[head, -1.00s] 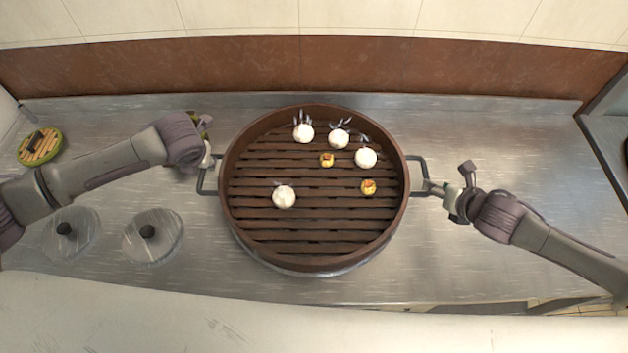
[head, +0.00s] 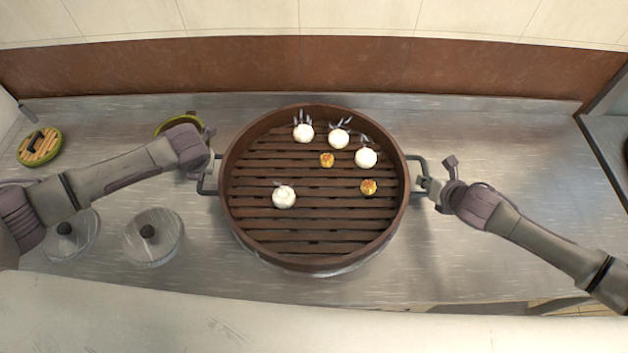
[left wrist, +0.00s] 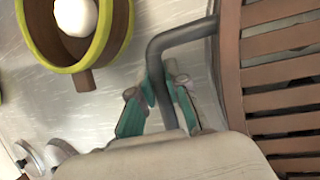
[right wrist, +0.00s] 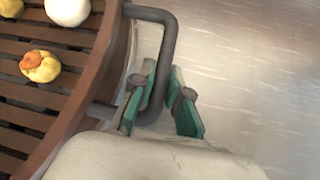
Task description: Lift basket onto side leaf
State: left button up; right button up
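The round brown slatted basket (head: 310,226) sits level at the middle of the counter, over a metal pot rim (head: 318,272) visible below its front edge. White buns (head: 284,197) and small yellow pieces (head: 369,187) lie on its slats. Each side has a grey loop handle. My left gripper (left wrist: 161,76) has its green-padded fingers closed around the left handle (left wrist: 180,34). My right gripper (right wrist: 161,74) has its fingers closed around the right handle (right wrist: 150,13). In the head view, the left fingers are mostly hidden by the wrist.
Two round metal lids (head: 153,236) lie at the left front. A green-rimmed bowl (left wrist: 120,45) holding a white item stands behind my left wrist. A green-edged bamboo piece (head: 40,147) lies far left. The counter right of the basket is clear. A wall runs behind.

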pick_arm(q)
grip_shut()
pick_arm(e)
grip_shut()
